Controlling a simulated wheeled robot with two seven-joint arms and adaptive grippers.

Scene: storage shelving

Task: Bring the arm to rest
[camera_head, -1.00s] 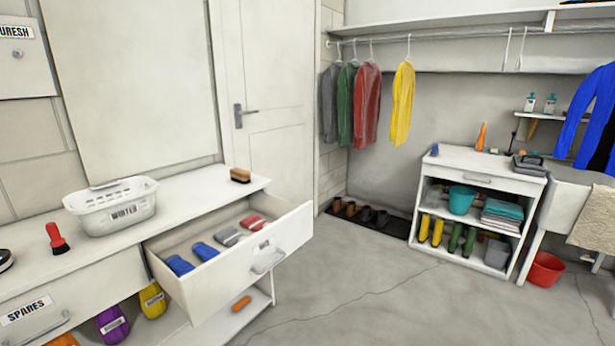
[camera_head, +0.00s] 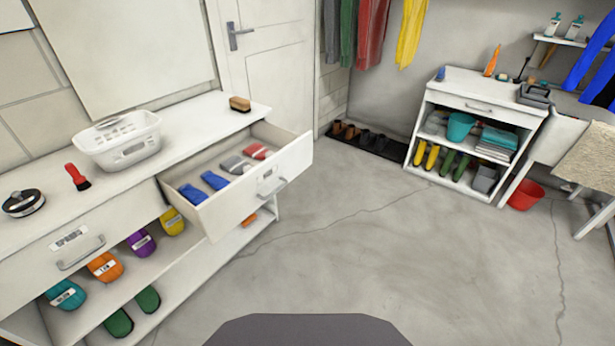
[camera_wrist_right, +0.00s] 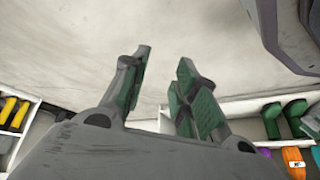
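My right gripper (camera_wrist_right: 165,62) shows in the right wrist view, with its two green-padded fingers apart and nothing between them. Pale floor (camera_wrist_right: 155,35) lies beyond the fingertips, and the gripper touches nothing that I can see. Neither gripper nor arm shows in the head view. My left gripper is not in view. A dark grey part of my own body shows at the bottom middle of the head view.
An open drawer (camera_head: 225,207) with blue, grey and red items juts from the left bench (camera_head: 190,120). A white basket (camera_head: 118,141) stands on top. A shelf unit (camera_head: 474,108) and red bucket (camera_head: 525,195) stand at right. The middle floor (camera_head: 370,250) is clear.

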